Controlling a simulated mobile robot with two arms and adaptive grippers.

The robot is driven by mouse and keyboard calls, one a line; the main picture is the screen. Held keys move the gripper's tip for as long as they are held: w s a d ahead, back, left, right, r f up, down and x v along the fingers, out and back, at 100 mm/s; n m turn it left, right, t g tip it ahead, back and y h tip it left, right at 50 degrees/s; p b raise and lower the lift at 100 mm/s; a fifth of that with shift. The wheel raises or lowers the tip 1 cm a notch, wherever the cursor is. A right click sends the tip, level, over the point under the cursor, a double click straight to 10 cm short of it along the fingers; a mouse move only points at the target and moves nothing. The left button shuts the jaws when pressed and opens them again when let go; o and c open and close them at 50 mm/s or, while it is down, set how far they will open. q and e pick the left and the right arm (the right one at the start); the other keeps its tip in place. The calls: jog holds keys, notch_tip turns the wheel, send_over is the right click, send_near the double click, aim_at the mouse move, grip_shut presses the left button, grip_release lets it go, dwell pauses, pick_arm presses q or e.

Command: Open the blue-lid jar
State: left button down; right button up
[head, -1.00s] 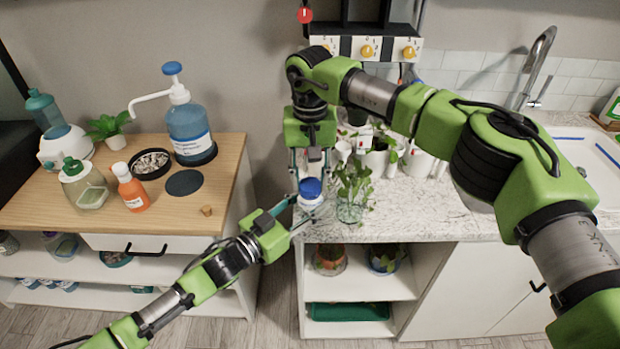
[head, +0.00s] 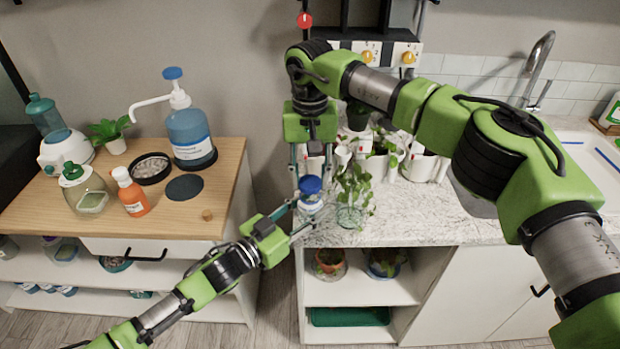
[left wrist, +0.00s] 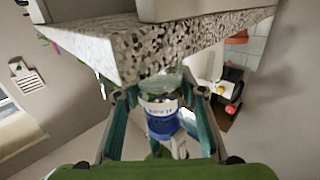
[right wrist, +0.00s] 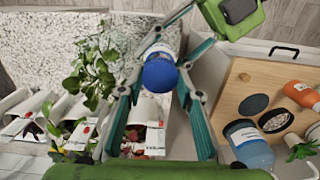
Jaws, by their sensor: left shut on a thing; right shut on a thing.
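The jar (head: 311,208) is small, clear and white-labelled, with a blue lid (head: 311,185). It is upright near the left front corner of the marble counter. My left gripper (head: 302,212) comes in from the left and is shut on the jar body; its fingers flank the label in the left wrist view (left wrist: 161,107). My right gripper (head: 311,180) points down from above and is shut on the lid, which shows between its fingers in the right wrist view (right wrist: 160,74). I cannot tell whether a gap separates lid and jar.
A glass vase with a leafy plant (head: 350,214) stands just right of the jar. White pots (head: 420,165) stand behind it. The wooden cabinet top (head: 100,215) at the left holds a pump bottle (head: 190,135) and an orange bottle (head: 130,195).

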aim_at(310, 181)
jog(key=shift+r, duration=2)
pick_arm(q)
jog(key=c, duration=1.2)
grip_release()
jog(key=shift+c, duration=0.2)
